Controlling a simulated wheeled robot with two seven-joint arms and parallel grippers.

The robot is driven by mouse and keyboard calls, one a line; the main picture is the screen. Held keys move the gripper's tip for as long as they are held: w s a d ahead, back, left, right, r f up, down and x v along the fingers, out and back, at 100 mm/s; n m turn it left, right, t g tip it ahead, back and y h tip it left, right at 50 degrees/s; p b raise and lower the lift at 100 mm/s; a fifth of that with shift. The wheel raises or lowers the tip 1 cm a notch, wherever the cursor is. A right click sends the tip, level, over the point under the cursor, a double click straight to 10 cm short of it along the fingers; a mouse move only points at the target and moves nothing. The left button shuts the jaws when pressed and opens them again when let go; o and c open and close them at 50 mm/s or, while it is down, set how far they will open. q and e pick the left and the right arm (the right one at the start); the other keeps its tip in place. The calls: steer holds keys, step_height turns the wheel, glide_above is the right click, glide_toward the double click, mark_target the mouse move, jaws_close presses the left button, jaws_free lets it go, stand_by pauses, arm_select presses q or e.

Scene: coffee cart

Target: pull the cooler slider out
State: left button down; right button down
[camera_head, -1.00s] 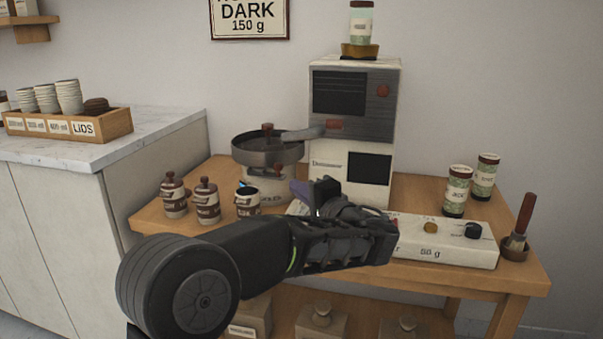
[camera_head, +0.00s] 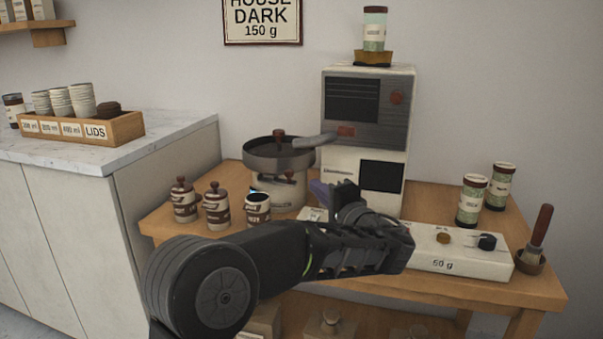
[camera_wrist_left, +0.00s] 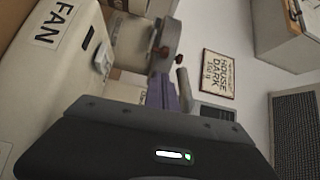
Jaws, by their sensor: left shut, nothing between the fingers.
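The cooler (camera_head: 281,190) is a pale round base under a wide dark pan (camera_head: 262,162), left of the roaster. A small red-brown knob (camera_head: 290,176), which looks like the slider's handle, sticks out at the base's front right. The cooler also shows in the left wrist view (camera_wrist_left: 180,32), with red-brown knobs near it. My left gripper (camera_head: 322,191) has purple fingers, is shut and empty, and is just right of the cooler, apart from the knob as far as I can tell. Its fingers show in the left wrist view (camera_wrist_left: 165,92). My forearm hides part of the table.
The white roaster (camera_head: 395,200) stands behind my gripper. Labelled jars (camera_head: 471,203) and a brush (camera_head: 538,235) are at the right.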

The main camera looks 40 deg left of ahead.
mark_target(294, 169)
arm_select(q)
steer(key=shift+w+a, duration=0.1)
steer(key=shift+a, duration=0.4)
steer(key=x, duration=0.7)
steer(key=shift+w+a, duration=0.2)
steer(key=shift+b, duration=0.3)
arm_select(e)
steer(key=shift+f, duration=0.15)
